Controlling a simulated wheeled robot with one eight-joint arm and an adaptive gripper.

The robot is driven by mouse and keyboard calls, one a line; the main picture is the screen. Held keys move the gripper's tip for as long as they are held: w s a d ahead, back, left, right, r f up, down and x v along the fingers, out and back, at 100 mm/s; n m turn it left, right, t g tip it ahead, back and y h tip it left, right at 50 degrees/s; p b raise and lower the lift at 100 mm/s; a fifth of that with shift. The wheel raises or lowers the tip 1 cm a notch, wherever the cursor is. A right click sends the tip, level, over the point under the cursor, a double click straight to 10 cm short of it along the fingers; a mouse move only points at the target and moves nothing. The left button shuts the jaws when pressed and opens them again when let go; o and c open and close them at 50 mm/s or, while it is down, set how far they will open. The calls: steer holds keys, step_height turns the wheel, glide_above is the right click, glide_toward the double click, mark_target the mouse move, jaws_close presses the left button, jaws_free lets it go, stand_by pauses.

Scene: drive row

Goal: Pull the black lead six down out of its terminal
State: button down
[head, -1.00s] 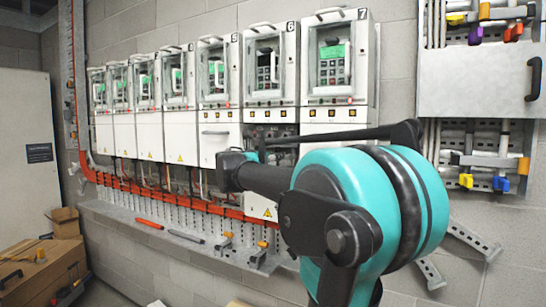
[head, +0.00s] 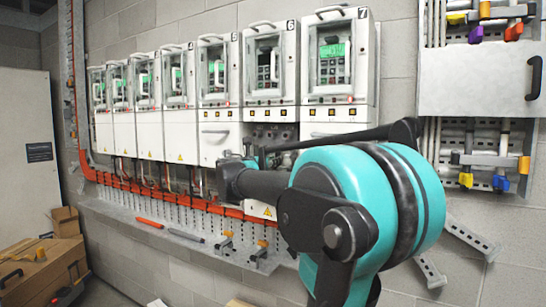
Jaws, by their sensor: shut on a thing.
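Drive six (head: 270,62) is the white unit marked 6, second from the right in the row. Its lower terminal opening (head: 272,133) is uncovered and shows a dark row of terminals. My gripper (head: 268,157) is small and partly hidden by my own dark arm link, just in front of and below that opening. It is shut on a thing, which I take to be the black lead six. The lead itself and its end at the terminal cannot be made out behind my arm.
Drive seven (head: 338,60) stands close on the right. An orange duct (head: 160,196) runs below the row. A ledge (head: 190,236) holds a red tool (head: 150,223) and a grey one. A white panel (head: 470,82) hangs at the right. Wooden boxes (head: 45,268) stand lower left.

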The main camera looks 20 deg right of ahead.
steer(key=shift+f, duration=0.15)
steer(key=c, duration=1.4)
jaws_free()
steer(key=v, duration=1.2)
